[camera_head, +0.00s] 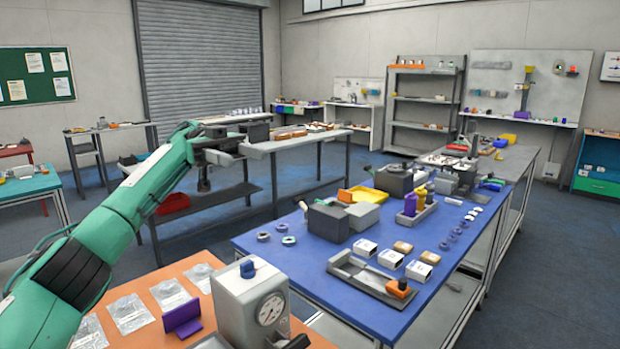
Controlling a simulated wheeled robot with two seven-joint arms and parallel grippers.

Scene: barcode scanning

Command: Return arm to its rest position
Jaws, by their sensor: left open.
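My left arm (120,210), green with dark joints, reaches in from the lower left and is stretched forward. My left gripper (232,149) is at its end, raised and open. It appears in front of the near end of the grey bench at the back. I see nothing held between its fingers. My right arm and right gripper are outside the view.
An orange table (225,334) below my left arm holds clear bags (130,313), a purple holder (183,318) and a grey gauge box (250,305). The blue table (318,268) to the right holds small boxes (390,258) and a grey tray (350,268). Blue floor lies between benches.

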